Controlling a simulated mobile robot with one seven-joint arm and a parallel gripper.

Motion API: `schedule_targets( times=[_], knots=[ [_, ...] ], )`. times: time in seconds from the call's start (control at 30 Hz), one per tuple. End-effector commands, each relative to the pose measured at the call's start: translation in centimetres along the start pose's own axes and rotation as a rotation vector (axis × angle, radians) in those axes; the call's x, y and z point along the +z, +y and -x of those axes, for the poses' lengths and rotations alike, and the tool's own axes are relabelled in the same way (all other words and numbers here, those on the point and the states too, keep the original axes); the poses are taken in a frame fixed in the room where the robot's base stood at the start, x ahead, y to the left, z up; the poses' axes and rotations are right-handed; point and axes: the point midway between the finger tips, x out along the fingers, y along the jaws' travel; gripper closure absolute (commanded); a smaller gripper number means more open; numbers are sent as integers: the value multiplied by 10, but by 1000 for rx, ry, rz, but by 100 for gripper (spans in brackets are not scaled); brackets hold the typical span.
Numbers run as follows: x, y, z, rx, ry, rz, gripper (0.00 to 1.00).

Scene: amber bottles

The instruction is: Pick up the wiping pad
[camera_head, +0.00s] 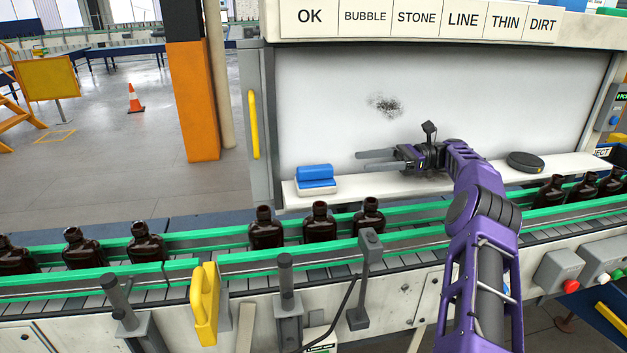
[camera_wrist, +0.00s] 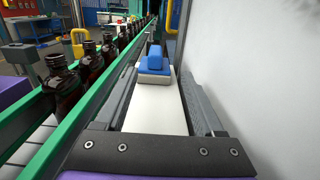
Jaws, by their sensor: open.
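The wiping pad (camera_head: 316,184) is a blue block with a raised blue upper part and a white layer below. It lies on the left end of the white shelf (camera_head: 430,182) under the light panel. My gripper (camera_head: 360,161) is open and empty, to the right of the pad, with its fingers pointing left towards it. In the wrist view the pad (camera_wrist: 154,66) sits ahead on the shelf, between the lines of the two spread fingers (camera_wrist: 158,88). The fingers are apart from the pad.
A dark smudge (camera_head: 385,104) marks the panel (camera_head: 450,90) behind the shelf. A dark round object (camera_head: 525,162) lies on the shelf's right part. Amber bottles (camera_head: 319,226) stand on the green-railed conveyor in front. The shelf is clear between gripper and pad.

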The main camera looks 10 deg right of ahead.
Motion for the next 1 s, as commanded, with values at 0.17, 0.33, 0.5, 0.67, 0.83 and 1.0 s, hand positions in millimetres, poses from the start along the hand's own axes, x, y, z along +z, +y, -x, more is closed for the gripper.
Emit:
schedule_targets(
  times=[0.17,0.33,0.5,0.67,0.83,1.0],
  knots=[
    [-1,1,-20,2,4,-2,30],
    [0,1,-46,3,3,-1,30],
    [0,2,-80,5,3,0,30],
    [-1,1,-106,2,4,1,30],
    [-1,1,-117,0,3,1,30],
    [-3,6,-134,3,4,-1,30]
  ],
)
